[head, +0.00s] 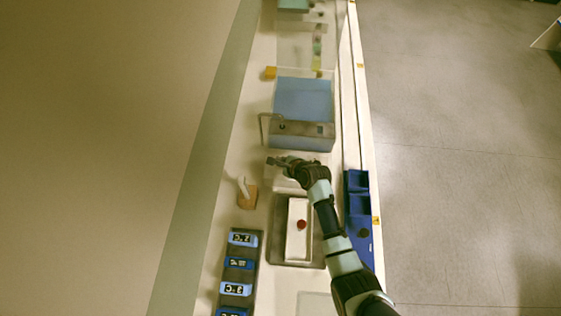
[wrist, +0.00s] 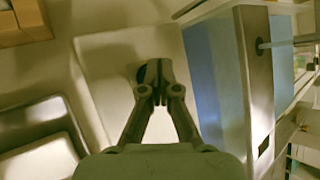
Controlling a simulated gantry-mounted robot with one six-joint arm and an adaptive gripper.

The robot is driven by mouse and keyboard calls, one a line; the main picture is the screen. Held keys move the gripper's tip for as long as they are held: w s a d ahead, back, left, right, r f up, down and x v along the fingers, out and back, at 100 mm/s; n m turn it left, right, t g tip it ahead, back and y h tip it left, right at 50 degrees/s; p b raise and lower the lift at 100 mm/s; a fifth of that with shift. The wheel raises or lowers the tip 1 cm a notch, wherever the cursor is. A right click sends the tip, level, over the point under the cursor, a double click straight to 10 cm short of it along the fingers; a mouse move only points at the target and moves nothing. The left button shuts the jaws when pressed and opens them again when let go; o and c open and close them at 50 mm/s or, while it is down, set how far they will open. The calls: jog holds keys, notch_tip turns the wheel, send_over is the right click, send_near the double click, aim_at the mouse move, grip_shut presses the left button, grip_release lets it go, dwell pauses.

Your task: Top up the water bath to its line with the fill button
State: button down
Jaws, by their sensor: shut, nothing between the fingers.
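The water bath (head: 303,139) is a grey-fronted tank with blue water (head: 303,98) filling most of its open top. A thin bent pipe (head: 263,128) stands at its left front corner. The fill line cannot be made out. In the wrist view the bath's grey panel (wrist: 253,80) is at the right. My gripper (head: 273,161) is shut and empty, just in front of the bath. In the wrist view my gripper (wrist: 158,92) is over a pale plate (wrist: 105,55); a dark patch by the fingertips is partly hidden. I cannot tell whether it is the fill button.
A white box (head: 297,245) with a red round button (head: 302,224) lies on a grey tray nearer me. Blue bins (head: 357,182) stand at the right edge. A rack of blue labelled units (head: 240,239) and a wooden block (head: 247,199) are at left.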

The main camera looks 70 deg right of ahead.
jog(key=shift+r, duration=0.1)
dwell(0.3)
jog(key=shift+r+p, duration=0.7)
jog(key=shift+p, duration=0.3)
notch_tip(320, 180, up, 5)
jog(key=p, duration=0.5)
jog(key=shift+r, duration=0.1)
